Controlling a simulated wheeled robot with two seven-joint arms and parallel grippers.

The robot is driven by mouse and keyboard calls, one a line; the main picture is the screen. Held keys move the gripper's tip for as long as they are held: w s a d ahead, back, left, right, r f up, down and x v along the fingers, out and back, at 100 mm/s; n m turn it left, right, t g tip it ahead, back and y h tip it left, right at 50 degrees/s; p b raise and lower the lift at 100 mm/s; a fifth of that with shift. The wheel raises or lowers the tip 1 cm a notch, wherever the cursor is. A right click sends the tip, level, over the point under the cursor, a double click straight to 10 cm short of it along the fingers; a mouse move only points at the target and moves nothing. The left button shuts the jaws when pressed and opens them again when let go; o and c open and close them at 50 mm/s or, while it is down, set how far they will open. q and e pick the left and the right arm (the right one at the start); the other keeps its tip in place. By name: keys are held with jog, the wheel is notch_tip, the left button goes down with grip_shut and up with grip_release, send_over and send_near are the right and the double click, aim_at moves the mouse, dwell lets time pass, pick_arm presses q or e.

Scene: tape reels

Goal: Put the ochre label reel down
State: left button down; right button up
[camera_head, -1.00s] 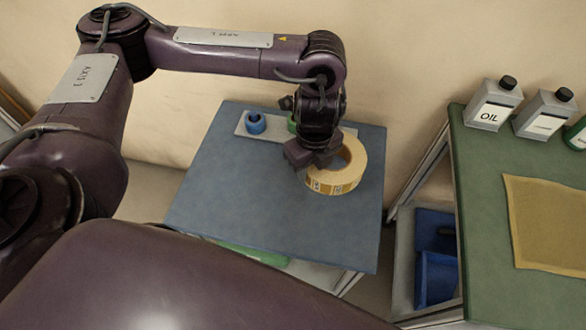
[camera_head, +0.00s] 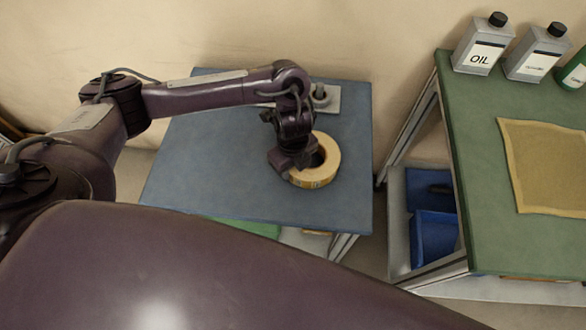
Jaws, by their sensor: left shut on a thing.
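The ochre label reel (camera_head: 330,165) is a thick, pale yellow ring with small printed labels around its side. It shows over the right part of the blue table top (camera_head: 210,185). My left gripper (camera_head: 296,168) is shut on the near-left part of the reel's ring, which it partly covers. The reel's hole faces up. I cannot tell whether the reel touches the table top or hangs just above it. My right gripper is not in view.
A pale plate with a grey peg (camera_head: 320,95) sits at the table's back, partly behind my arm. The table's left and front are bare. A green bench (camera_head: 470,190) at the right bears an oil bottle (camera_head: 481,50), other bottles and a tan mat (camera_head: 548,165).

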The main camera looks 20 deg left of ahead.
pick_arm(q)
jog(key=shift+f, duration=0.1)
jog(key=shift+f, duration=0.2)
jog(key=c, duration=1)
grip_release()
notch_tip(320, 180, up, 11)
jog(key=p, duration=0.4)
jog(key=shift+p, duration=0.4)
jog(key=shift+r, duration=0.7)
